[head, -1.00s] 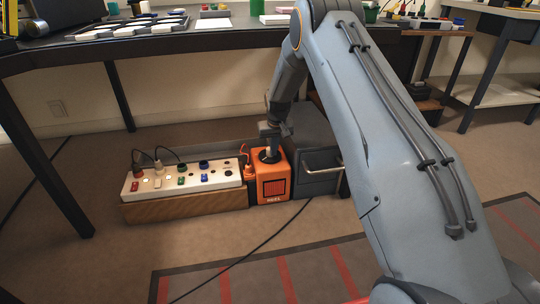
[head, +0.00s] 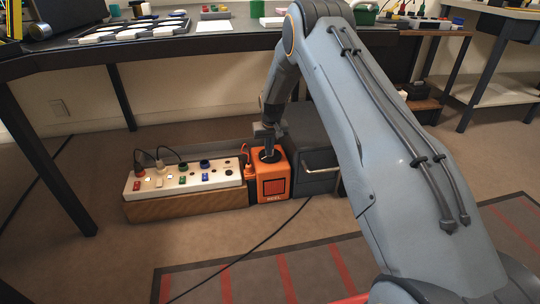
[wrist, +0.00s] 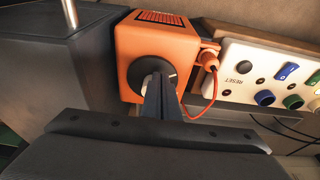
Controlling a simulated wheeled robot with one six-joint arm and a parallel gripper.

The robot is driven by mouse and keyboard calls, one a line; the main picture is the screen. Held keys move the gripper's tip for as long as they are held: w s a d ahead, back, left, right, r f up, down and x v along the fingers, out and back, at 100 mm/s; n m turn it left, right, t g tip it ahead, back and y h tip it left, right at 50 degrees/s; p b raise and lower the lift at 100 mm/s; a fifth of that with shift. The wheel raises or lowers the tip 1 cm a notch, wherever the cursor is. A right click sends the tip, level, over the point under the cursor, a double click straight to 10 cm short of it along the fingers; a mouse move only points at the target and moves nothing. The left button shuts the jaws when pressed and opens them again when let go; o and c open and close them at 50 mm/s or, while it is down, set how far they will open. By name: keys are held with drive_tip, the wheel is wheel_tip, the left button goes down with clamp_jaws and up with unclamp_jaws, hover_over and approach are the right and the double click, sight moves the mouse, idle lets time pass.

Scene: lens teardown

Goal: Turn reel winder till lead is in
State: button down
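The orange reel box (head: 272,187) stands on the floor under the desk; it also shows in the wrist view (wrist: 158,38). Its black round winder knob (wrist: 143,70) is on the top face and bears a small white mark. My gripper (wrist: 160,85) reaches down onto the knob, its fingers close together at the middle and seemingly closed on its grip. The fingers hide part of the knob. A black lead (head: 262,243) lies across the floor from near the reel towards the lower left. A red plug (wrist: 208,60) with a red cord sits beside the reel.
A white power strip (head: 185,178) with switches, sockets and plugs lies left of the reel on a wooden block. A dark grey box (head: 315,160) with a handle stands close on the right. The desk (head: 150,47) overhangs behind. A striped mat (head: 305,275) lies in front.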

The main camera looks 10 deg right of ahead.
drive_tip(key=shift+a, duration=0.1)
idle(0.3)
drive_tip(key=shift+s+a+p, duration=0.1)
drive_tip(key=shift+s+p, duration=0.25)
drive_tip(key=shift+p, duration=0.2)
drive_tip(key=w+p+v, duration=0.1)
drive_tip(key=p+v, duration=0.2)
drive_tip(key=v, duration=0.2)
drive_tip(key=shift+r, duration=0.55)
drive_tip(key=shift+w, duration=0.15)
drive_tip(key=b, duration=0.6)
hover_over(274, 159)
drive_tip(key=shift+s+x, duration=0.25)
drive_tip(key=shift+x, duration=0.75)
drive_tip(key=shift+s+x, duration=0.2)
drive_tip(key=shift+x, duration=0.75)
drive_tip(key=shift+s+x, duration=0.25)
drive_tip(key=shift+x, duration=0.75)
drive_tip(key=shift+s+a+f+p, duration=0.1)
drive_tip(key=shift+s+a+p, duration=0.1)
drive_tip(key=shift+a+p, duration=0.5)
